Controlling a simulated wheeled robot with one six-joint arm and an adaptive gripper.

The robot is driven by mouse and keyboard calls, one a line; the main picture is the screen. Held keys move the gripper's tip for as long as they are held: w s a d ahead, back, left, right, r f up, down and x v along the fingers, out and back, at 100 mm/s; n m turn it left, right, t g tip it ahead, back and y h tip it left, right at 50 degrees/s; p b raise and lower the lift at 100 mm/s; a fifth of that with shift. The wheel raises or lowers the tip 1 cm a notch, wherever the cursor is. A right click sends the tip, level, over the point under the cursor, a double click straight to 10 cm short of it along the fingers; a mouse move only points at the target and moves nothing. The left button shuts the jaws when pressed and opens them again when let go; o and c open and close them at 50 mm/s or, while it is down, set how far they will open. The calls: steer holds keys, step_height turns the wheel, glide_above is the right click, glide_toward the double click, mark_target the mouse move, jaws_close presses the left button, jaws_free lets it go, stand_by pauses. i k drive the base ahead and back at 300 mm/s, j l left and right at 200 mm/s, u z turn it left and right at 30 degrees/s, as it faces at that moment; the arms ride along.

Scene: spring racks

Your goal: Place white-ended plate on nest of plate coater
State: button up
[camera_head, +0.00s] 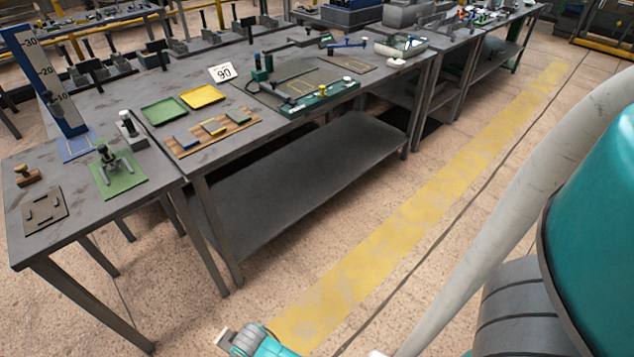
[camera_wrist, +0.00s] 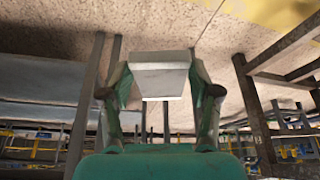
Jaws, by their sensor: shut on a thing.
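My gripper (camera_wrist: 160,88) is shut on a pale, flat-faced piece (camera_wrist: 160,60), which looks like the white-ended plate. In the wrist view the piece sits between the two green fingers. In the head view my gripper (camera_head: 240,342) is at the bottom edge, low over the floor and well apart from the tables, with a small white end (camera_head: 221,338) showing. A green-edged device with a grey bed (camera_head: 318,74) and a yellow outline on it stands on the long table; it may be the plate coater. I cannot tell its nest for certain.
On the long grey table (camera_head: 290,135), a wooden rack (camera_head: 240,123) holds plates with blue and yellow ends. A lower shelf (camera_head: 290,175) is bare. The floor with a yellow stripe (camera_head: 400,225) is clear.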

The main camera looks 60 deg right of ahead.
mark_target(300, 86)
steer(key=k+l, duration=0.1)
steer(key=l, duration=0.55)
steer(key=k+l, duration=0.1)
steer(key=l, duration=0.6)
steer(key=k+l, duration=0.1)
steer(key=l, duration=0.55)
